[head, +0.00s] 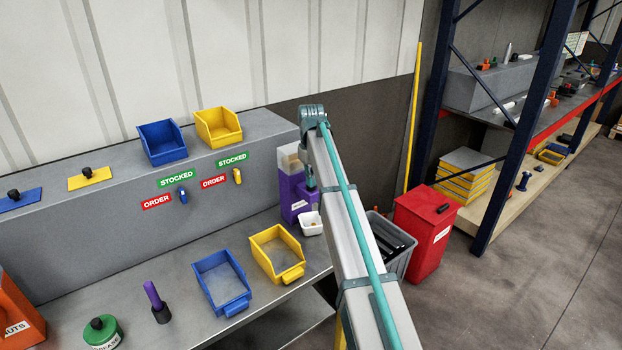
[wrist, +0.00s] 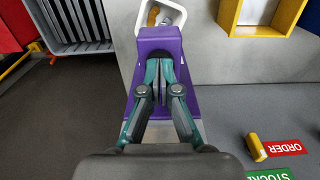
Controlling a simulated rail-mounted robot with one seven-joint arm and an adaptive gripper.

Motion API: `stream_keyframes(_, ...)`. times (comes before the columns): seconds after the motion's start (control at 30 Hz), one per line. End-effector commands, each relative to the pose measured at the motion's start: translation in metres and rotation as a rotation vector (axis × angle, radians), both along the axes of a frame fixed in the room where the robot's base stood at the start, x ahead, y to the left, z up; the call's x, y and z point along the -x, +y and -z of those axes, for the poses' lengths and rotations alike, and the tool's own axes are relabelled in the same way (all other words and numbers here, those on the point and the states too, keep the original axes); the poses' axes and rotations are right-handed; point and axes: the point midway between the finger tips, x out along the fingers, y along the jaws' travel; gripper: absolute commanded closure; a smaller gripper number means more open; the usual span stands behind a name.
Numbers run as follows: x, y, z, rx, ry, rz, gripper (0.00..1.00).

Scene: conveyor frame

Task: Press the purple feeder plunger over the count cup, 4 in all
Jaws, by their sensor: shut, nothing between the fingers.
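The purple feeder (head: 289,194) stands at the right end of the bench, partly hidden by my arm; it also shows in the wrist view (wrist: 160,42). Its plunger is not distinguishable and may be hidden behind my fingers. The white count cup (head: 311,224) sits at the feeder's front foot. In the wrist view the cup (wrist: 143,18) is cut by the top edge, with small brownish-orange pieces inside. My gripper (wrist: 160,80) is shut and empty, its fingertips over the purple feeder body. I cannot tell whether they touch it.
Blue (head: 222,283) and yellow (head: 277,255) bins lie on the bench left of the feeder. A raised grey ledge (head: 120,190) with STOCKED and ORDER labels runs behind them. A grey crate (head: 400,262) and red bin (head: 424,228) stand beyond the bench's right end.

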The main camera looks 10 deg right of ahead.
Motion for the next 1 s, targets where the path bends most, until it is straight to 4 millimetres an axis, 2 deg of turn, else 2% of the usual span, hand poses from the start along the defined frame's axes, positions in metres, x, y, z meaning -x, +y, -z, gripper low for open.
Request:
stream_keyframes(0.53,0.0,0.0,-0.002,0.0,0.001,0.0,1.0)
stream_keyframes(1.0,0.0,0.0,-0.042,0.0,0.0,0.0,1.0)
